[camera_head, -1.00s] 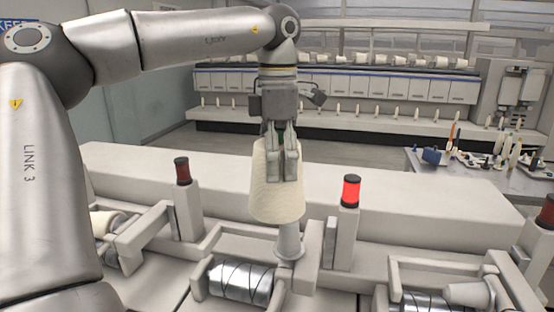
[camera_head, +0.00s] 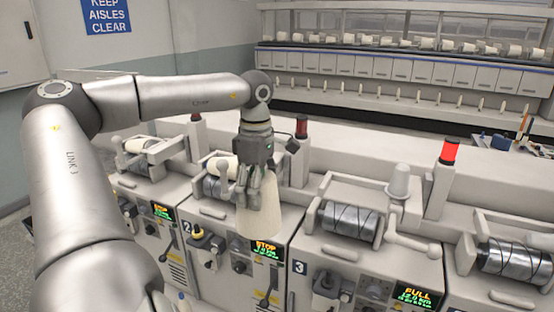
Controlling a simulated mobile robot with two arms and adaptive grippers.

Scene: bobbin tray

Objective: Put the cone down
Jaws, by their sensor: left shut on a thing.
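The cone (camera_head: 262,215) is a cream, tapered yarn package with its wider end down. My left gripper (camera_head: 262,198) is shut on its upper part and holds it in front of the winding machine, near the panel marked 2. The gripper and cone hide part of that station. Whether the cone touches anything is hard to tell, but it appears to hang free. My right gripper is not in view.
A bare grey tapered holder (camera_head: 399,181) stands at station 3, beside a lit red lamp (camera_head: 449,151). Black-grooved drums (camera_head: 349,219) and light arms project along the machine. A rack of packages (camera_head: 400,62) stands behind. Floor shows at lower left.

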